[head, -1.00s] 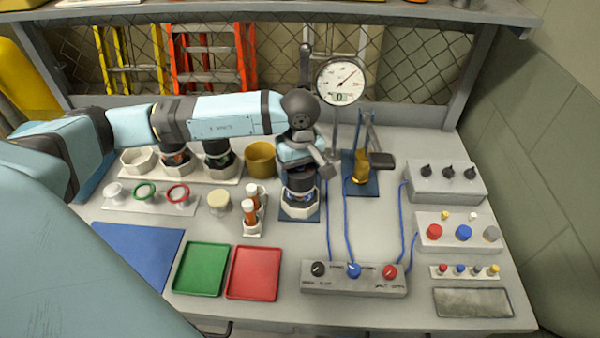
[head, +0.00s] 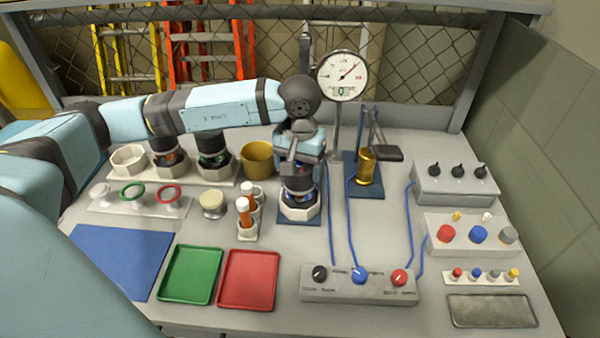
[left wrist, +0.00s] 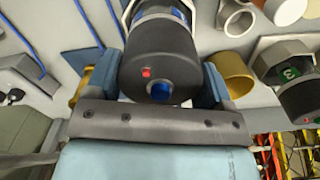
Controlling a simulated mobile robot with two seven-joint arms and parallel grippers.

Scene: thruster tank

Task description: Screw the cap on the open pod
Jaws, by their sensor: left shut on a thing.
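My left gripper (head: 299,160) points down over the pod (head: 299,207), which stands on a blue pad right of the tray area's middle. The pod has a pale octagonal base and a blue band. A dark round cap (head: 298,182) sits upright on top of it. In the left wrist view the gripper's two blue fingers are on either side of the cap (left wrist: 158,62), shut on it. A red light and a blue button show on the cap's end. Whether the threads are fully seated is hidden. My right gripper is out of view.
A rack at the left holds an empty octagonal cup (head: 128,160) and two dark-topped pods. A brass cup (head: 257,159) stands close left of the gripper. A gauge (head: 341,76) and a brass cylinder (head: 366,168) stand to the right. Green (head: 190,276) and red (head: 248,280) trays lie in front.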

